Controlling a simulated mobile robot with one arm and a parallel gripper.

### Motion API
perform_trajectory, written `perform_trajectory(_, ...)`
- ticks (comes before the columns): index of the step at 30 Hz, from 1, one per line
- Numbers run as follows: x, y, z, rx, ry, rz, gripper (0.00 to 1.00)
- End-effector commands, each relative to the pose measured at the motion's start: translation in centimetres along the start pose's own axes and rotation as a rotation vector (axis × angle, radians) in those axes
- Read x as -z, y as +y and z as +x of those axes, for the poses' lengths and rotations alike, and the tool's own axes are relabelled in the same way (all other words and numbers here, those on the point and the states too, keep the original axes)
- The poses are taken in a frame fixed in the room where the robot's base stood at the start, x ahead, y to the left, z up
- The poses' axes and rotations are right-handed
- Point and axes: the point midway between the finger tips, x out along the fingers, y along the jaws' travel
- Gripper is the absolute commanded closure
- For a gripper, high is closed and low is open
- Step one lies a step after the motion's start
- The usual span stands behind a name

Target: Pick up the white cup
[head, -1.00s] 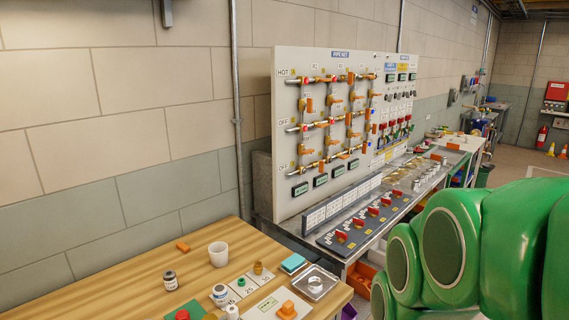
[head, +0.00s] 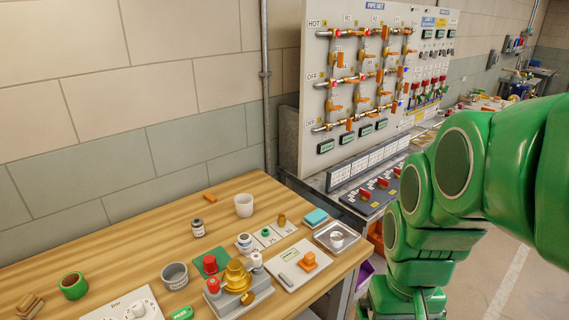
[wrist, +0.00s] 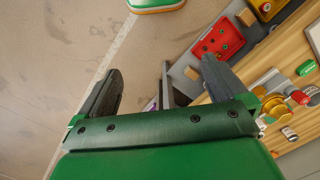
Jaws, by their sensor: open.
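The white cup (head: 244,206) stands upright near the back of the wooden table in the head view, close to the wall. Nothing touches it. My gripper (wrist: 160,78) is open in the wrist view, its two dark fingers wide apart with nothing between them. The fingers are over the floor beside the table edge. In the head view my green arm hangs at the right, off the table and well away from the cup. I cannot make out the cup in the wrist view.
A grey cup (head: 175,276), a green cup (head: 73,286), a brass valve (head: 238,278) and a metal tray (head: 337,237) stand on the table. The pipe panel (head: 358,85) rises behind.

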Motion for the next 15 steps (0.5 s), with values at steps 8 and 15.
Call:
perform_trajectory(8, 8.0, -1.6, -2.1, 0.009, 0.056, -0.086, 0.0)
perform_trajectory(15, 14.8, -3.5, -3.2, 0.017, 0.105, -0.159, 0.0)
